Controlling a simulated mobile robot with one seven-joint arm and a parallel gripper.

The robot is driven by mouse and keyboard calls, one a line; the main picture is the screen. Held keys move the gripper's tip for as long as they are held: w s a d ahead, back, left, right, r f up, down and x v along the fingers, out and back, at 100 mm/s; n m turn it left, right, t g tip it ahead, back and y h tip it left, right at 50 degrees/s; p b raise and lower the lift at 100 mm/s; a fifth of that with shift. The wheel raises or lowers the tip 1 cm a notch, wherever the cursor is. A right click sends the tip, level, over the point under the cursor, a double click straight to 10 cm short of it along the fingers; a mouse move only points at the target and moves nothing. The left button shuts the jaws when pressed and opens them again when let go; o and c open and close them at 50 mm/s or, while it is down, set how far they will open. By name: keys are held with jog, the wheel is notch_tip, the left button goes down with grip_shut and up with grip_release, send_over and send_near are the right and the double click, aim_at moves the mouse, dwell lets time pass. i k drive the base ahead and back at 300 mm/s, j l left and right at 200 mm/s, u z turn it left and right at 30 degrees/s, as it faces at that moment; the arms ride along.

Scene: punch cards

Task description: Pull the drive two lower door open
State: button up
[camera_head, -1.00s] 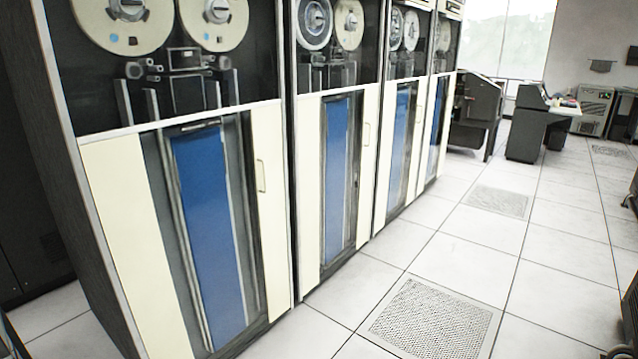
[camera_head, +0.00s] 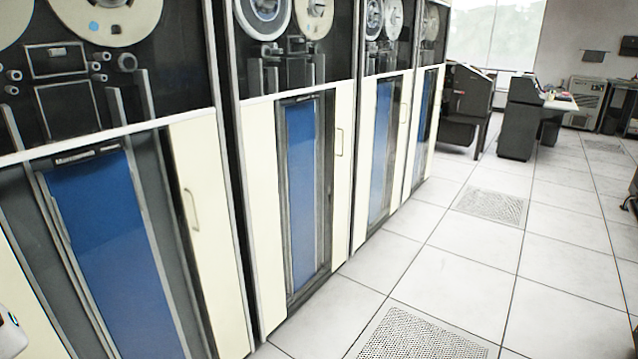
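A row of tape drives runs from the near left toward the back. Each has reels above and a cream lower door with a tall blue panel. I see no drive numbers I can read. The second drive from the near end has its lower door (camera_head: 342,205) shut, with a slim handle (camera_head: 339,141) on its right cream strip. The nearest drive's lower door (camera_head: 205,240) is also shut, with a handle (camera_head: 191,210) at its upper right. My gripper is not clearly in view; only a small pale part shows at the lower left edge.
Pale floor tiles (camera_head: 455,285) leave free room to the right of the drives. A perforated floor tile (camera_head: 420,338) lies in the foreground. Dark consoles (camera_head: 465,105) and a desk (camera_head: 530,115) stand at the back.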

aim_at(257, 113)
jog(key=i+l+u, duration=0.15)
jog(key=i+l, duration=0.2)
jog(key=i+l+u, duration=0.15)
jog(key=i+l, duration=0.15)
jog(key=l, duration=0.2)
jog(key=i+l+z, duration=0.2)
jog(key=i+l, duration=0.15)
jog(key=i, duration=0.2)
jog(key=i+l+z, duration=0.15)
jog(key=i, duration=0.4)
jog(key=i+l+z, duration=0.2)
jog(key=i, duration=0.35)
jog(key=i+l+z, duration=0.15)
jog(key=i, duration=0.45)
